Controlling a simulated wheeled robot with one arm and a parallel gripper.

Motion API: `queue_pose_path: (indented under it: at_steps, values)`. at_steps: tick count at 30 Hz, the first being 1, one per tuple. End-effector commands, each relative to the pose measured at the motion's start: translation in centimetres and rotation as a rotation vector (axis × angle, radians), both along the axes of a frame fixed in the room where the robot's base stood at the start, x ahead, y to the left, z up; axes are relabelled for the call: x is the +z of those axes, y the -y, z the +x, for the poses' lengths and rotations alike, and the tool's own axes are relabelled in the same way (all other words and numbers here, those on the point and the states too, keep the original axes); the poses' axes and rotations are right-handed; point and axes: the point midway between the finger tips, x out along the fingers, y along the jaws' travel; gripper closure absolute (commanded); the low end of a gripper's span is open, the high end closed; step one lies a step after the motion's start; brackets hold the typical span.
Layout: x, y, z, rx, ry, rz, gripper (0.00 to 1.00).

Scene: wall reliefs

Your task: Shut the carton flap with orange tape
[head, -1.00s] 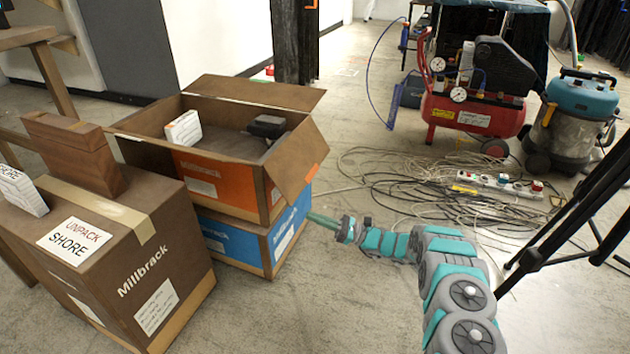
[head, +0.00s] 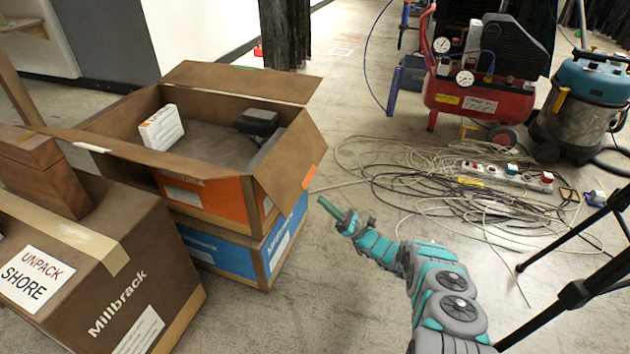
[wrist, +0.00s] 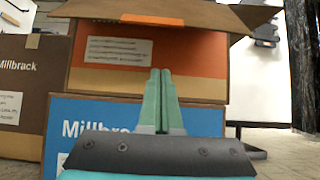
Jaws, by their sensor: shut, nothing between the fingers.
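The carton flap with orange tape (head: 288,160) stands open on the right side of the open orange Millbrack carton (head: 205,197), sloping outward. Its orange tape (head: 309,177) is at the lower outer corner in the head view. In the wrist view the flap (wrist: 215,14) juts out overhead, with the tape (wrist: 152,20) on its near edge. My gripper (head: 321,200) is shut and empty, just right of the carton and below the flap. In the wrist view its green fingers (wrist: 160,72) point at the carton's orange side, beneath the tape. No contact is visible.
The orange carton sits on a blue carton (head: 215,250). Inside it are a white box (head: 162,128) and dark items (head: 257,122). A brown carton (head: 130,270) stands at left. Cables (head: 430,180) and a red compressor (head: 470,98) are at right, with black tripod legs (head: 575,293) nearer.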

Motion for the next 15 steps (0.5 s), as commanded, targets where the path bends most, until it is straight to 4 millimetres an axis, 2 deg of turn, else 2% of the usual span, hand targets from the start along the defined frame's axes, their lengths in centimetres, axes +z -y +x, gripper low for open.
queue_pose_path:
  at_steps: [10,15]
  values:
    - [2.1,-2.2,0.8,0.004,0.002,-0.001,1.0]
    - [4.1,-4.5,1.8,0.004,0.003,0.0,1.0]
